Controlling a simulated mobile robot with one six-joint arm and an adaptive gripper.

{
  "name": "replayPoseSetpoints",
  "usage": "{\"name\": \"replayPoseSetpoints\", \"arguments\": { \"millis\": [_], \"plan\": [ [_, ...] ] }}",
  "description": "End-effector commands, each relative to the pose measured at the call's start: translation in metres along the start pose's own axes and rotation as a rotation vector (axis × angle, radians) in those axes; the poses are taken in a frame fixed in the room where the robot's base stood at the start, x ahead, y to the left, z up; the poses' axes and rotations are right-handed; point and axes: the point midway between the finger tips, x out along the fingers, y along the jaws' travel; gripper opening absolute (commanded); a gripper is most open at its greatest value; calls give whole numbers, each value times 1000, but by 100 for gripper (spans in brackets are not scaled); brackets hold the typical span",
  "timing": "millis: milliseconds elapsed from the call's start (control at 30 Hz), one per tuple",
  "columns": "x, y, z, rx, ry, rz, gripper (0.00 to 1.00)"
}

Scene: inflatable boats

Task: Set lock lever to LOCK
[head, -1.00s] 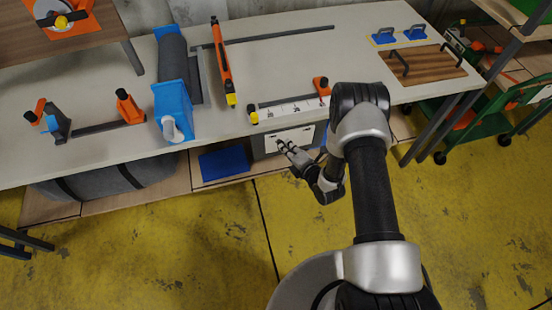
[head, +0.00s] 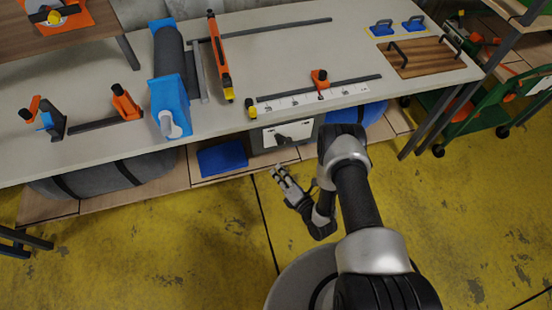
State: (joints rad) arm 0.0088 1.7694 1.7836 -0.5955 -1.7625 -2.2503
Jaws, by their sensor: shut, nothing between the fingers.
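A grey box (head: 258,144) with a white front panel (head: 303,131) sits on the low shelf under the bench's front edge. A dark lever (head: 284,139) is on the panel and lies roughly sideways; I take it as the lock lever. Any LOCK marking is too small to read. My gripper (head: 277,171) is in front of and below the panel, apart from the lever. It is shut and empty. My arm reaches in from the lower right and leaves the lever in view.
The bench top (head: 290,60) overhangs the shelf. The yellow floor (head: 180,240) in front is clear.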

Motion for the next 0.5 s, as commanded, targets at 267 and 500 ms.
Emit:
{"name": "replayPoseSetpoints", "arguments": {
  "millis": [267,500],
  "plan": [
    [50,-1,-2,-4,2,7,0],
    [100,-2,-2,-1,0,4,0]
  ]
}}
